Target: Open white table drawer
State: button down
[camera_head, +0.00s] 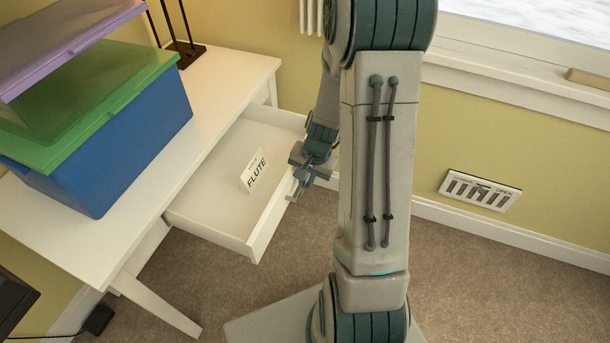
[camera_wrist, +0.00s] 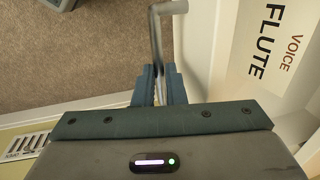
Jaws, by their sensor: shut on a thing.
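The white table (camera_head: 228,72) stands at the left in the head view, with its white drawer (camera_head: 220,205) pulled well out. A card reading "FLUTE" (camera_head: 254,171) is in the drawer. It also shows in the wrist view (camera_wrist: 268,42). My gripper (camera_head: 303,180) is at the drawer's front face, on the outer side. In the wrist view my gripper (camera_wrist: 160,95) has its fingers closed on the grey metal drawer handle (camera_wrist: 157,32). The drawer front (camera_wrist: 205,50) runs beside the handle. Part of the drawer's far end is close behind my gripper in the head view.
A blue bin (camera_head: 125,140) with a green lid and a purple lid (camera_head: 60,40) above sits on the tabletop. A wall vent (camera_head: 480,190) is at the right. Brown carpet (camera_head: 480,270) is open in front of the drawer.

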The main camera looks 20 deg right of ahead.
dwell(0.3)
jog(key=c, duration=1.8)
grip_release()
jog(key=shift+o, duration=0.2)
notch_tip(320, 180, up, 14)
jog(key=s+d+p, duration=0.2)
jog(key=p, duration=0.1)
jog(key=shift+f, duration=0.2)
jog(key=s+a+r+n+p, duration=0.3)
jog(key=s+r, duration=0.1)
jog(key=r, duration=0.3)
jog(key=s+a+r+n+h+p, duration=0.1)
jog(key=s+a+r+n+p, duration=0.2)
jog(key=r, duration=0.4)
jog(key=s+a+r+n+t+p, duration=0.1)
jog(key=s+a+r+n+p, duration=0.1)
jog(key=s+a+r+p, duration=0.2)
notch_tip(320, 180, up, 3)
jog(key=shift+s+r+n+h, duration=0.2)
jog(key=shift+s+n+h, duration=0.15)
jog(key=shift+s, duration=0.4)
